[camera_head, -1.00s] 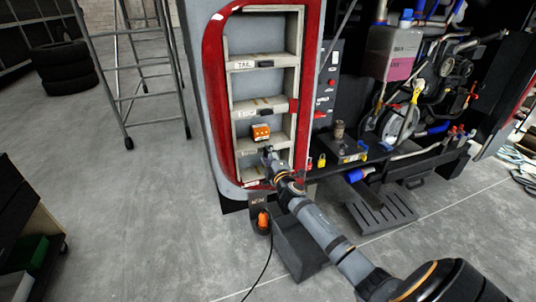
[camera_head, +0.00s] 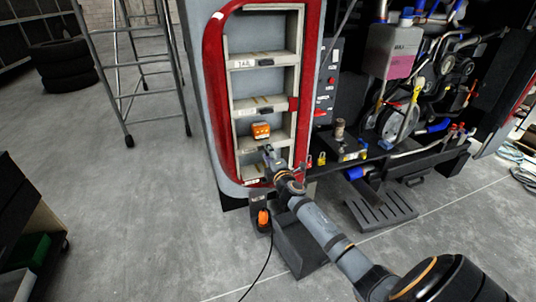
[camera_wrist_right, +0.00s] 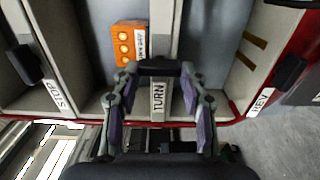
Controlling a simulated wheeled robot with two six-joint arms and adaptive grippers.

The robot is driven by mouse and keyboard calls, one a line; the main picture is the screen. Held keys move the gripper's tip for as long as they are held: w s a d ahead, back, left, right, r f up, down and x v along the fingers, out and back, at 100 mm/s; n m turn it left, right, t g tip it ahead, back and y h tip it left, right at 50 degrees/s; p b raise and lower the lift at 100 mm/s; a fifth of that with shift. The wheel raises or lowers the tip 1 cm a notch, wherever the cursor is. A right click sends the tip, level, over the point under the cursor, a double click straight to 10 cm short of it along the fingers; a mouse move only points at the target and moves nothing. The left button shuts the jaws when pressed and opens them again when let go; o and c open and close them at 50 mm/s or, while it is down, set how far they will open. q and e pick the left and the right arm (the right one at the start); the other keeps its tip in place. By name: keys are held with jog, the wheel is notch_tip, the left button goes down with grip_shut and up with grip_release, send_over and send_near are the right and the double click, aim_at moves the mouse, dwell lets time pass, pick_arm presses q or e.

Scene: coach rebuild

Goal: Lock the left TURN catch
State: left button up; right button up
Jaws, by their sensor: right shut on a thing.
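The white TURN label (camera_wrist_right: 158,97) is on a pale divider of the lamp panel in the right wrist view. The dark catch (camera_wrist_right: 159,67) lies just above it, crosswise in that view. My right gripper (camera_wrist_right: 159,76) is shut on this catch, one fingertip at each end. In the head view my right gripper (camera_head: 268,151) reaches the lower panel, just below an orange lamp unit (camera_head: 261,130). The lamp (camera_wrist_right: 128,43) sits in the bay beside the catch in the wrist view. The gripper hides the catch in the head view. My left gripper is not in view.
The red-rimmed panel (camera_head: 217,85) has other dark catches, at the STOP label (camera_wrist_right: 61,95) and REV label (camera_wrist_right: 262,101). A black box (camera_head: 298,245) stands on the floor under my right arm. A metal ladder (camera_head: 107,70) stands left; open floor lies between.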

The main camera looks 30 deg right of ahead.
jog(key=o, duration=1.1)
jog(key=shift+o, duration=0.2)
jog(key=v, duration=1.2)
jog(key=shift+f, duration=0.1)
jog(key=s+d+f+m+g, duration=0.2)
jog(key=f, duration=0.7)
jog(key=s+d+f+m+g, duration=0.2)
jog(key=f, duration=0.6)
jog(key=s+f+m+g, duration=0.25)
jog(key=s+f, duration=0.35)
jog(key=f, duration=0.4)
jog(key=s+f+m+g, duration=0.25)
jog(key=s+f, duration=0.25)
jog(key=f, duration=0.5)
jog(key=s+a+f+m+g+y, duration=0.1)
jog(key=s+a+f, duration=0.3)
jog(key=s, duration=0.6)
jog(key=s+a+f+m+g+y, duration=0.1)
jog(key=s+a+f+m+g, duration=0.2)
jog(key=s+a+f, duration=0.2)
jog(key=s+a+f+m+g+y, duration=0.1)
jog(key=s+a+f+m+g, duration=0.1)
jog(key=s+a+f, duration=0.3)
jog(key=s+f+g, duration=0.1)
jog(key=s+f, duration=0.3)
jog(key=s, duration=0.6)
jog(key=shift+a+f+y, duration=0.25)
jog(key=shift+f+y, duration=0.05)
